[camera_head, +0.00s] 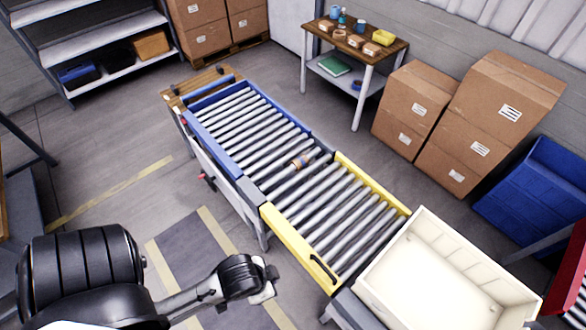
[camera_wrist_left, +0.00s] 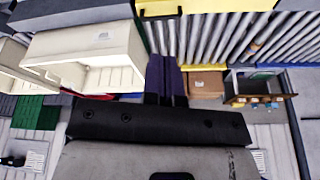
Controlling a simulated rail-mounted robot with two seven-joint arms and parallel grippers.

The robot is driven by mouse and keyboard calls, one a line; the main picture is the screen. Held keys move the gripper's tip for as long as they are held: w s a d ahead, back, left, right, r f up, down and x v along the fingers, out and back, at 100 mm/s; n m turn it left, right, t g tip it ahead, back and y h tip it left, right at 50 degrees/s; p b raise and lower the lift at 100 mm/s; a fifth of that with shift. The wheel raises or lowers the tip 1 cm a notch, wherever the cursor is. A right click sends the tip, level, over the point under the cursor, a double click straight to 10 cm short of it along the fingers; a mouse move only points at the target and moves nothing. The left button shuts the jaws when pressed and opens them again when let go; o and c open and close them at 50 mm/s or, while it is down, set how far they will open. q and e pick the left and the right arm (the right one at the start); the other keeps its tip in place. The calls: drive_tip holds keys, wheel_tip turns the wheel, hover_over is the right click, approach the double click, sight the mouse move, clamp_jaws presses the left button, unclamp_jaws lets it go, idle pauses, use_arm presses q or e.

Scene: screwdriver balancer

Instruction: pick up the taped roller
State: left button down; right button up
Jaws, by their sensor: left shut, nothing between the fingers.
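The taped roller (camera_head: 302,162) is a grey roller with a tan band of tape, lying in the conveyor bed near where the blue-framed and yellow-framed parts meet. In the left wrist view the tan tape (camera_wrist_left: 254,46) shows small at the upper right. My left gripper (camera_head: 266,291) is in front of the conveyor's near side, well apart from the roller. Its dark fingers (camera_wrist_left: 167,78) are together in the left wrist view, with nothing between them. My right gripper is in neither view.
A cream bin (camera_head: 408,298) stands at the conveyor's near right end. The yellow frame (camera_head: 288,243) has a black handle. Behind are a wooden-topped table (camera_head: 391,47) with small items, cardboard boxes (camera_head: 487,125) and blue crates (camera_head: 530,195).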

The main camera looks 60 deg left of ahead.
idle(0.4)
use_arm(q)
drive_tip(key=c, duration=1.3)
unclamp_jaws()
drive_tip(key=shift+d, duration=0.2)
drive_tip(key=o, duration=0.5)
drive_tip(key=shift+a, duration=0.1)
drive_tip(key=shift+c, duration=0.2)
